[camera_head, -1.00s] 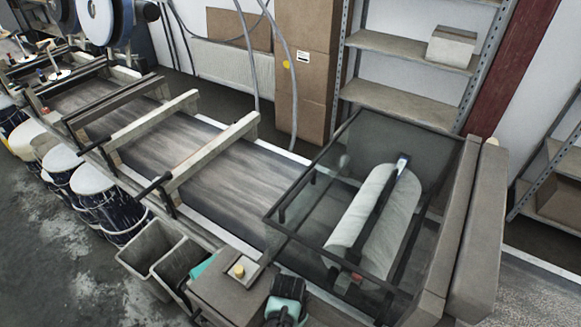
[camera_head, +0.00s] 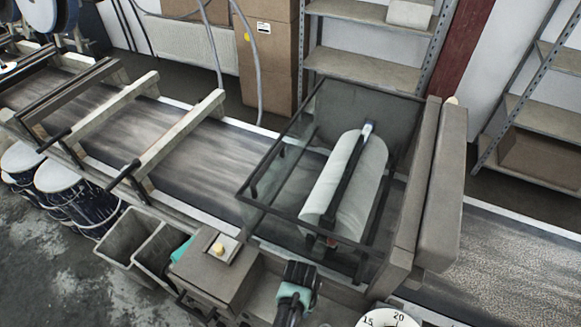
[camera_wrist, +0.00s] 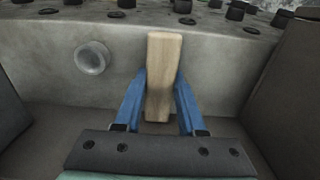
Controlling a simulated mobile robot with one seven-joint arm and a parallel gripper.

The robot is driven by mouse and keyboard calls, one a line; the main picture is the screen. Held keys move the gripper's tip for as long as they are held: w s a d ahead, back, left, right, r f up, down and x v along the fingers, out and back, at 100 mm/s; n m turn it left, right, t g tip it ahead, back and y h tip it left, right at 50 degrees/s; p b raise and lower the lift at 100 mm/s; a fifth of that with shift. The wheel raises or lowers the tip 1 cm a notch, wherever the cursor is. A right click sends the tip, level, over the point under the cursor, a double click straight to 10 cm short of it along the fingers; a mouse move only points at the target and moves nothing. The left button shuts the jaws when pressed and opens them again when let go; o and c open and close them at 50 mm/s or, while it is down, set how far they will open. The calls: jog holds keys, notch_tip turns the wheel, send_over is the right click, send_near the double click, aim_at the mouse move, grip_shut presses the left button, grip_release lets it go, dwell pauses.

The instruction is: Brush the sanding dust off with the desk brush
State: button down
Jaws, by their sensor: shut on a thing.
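In the wrist view, my gripper (camera_wrist: 160,84) has its two blue fingers closed on either side of an upright pale wooden piece (camera_wrist: 164,62), which looks like the desk brush's handle. No bristles show. A grey wall with a round fitting stands behind it. In the head view, my black and teal wrist (camera_head: 297,285) is low in the middle, in front of the conveyor; its fingers and the brush are hidden there. The right part of the belt (camera_head: 500,262) looks pale and speckled; I cannot tell whether this is sanding dust. The left belt (camera_head: 200,150) looks streaked grey.
A glass-sided housing (camera_head: 275,190) with a white roller (camera_head: 345,180) stands over the belt. A control box (camera_head: 215,270) with a yellow button and two grey bins (camera_head: 125,237) stand in front. A white dial (camera_head: 388,319) shows at the bottom. Shelves (camera_head: 365,68) stand behind.

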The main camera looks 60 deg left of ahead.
jog(key=shift+w+d, duration=0.3)
jog(key=shift+d, duration=0.3)
notch_tip(320, 180, up, 6)
jog(key=p, duration=0.6)
jog(key=shift+r, duration=0.2)
jog(key=shift+r+p, duration=0.55)
jog(key=shift+r, duration=2.25)
